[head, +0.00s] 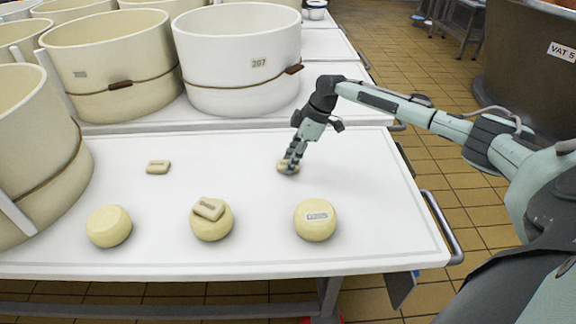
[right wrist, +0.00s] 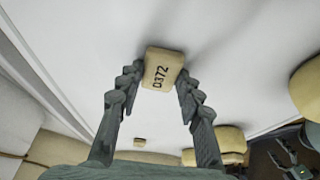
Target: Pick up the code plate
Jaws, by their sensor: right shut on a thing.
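My right gripper (head: 288,164) is at the white table, pointing down, its fingers shut on a small cream code plate (head: 287,167). In the right wrist view the plate (right wrist: 163,70) reads D372 and sits between the two fingertips (right wrist: 160,82). In the head view the fingers partly hide it. It is at the tabletop or just above; I cannot tell which. My left gripper is outside the head view; dark finger shapes (right wrist: 285,157) at the lower right of the right wrist view look like it, too small to judge.
Another plate (head: 158,167) lies on the table (head: 130,262). Large cream tubs (head: 240,60) stand behind.

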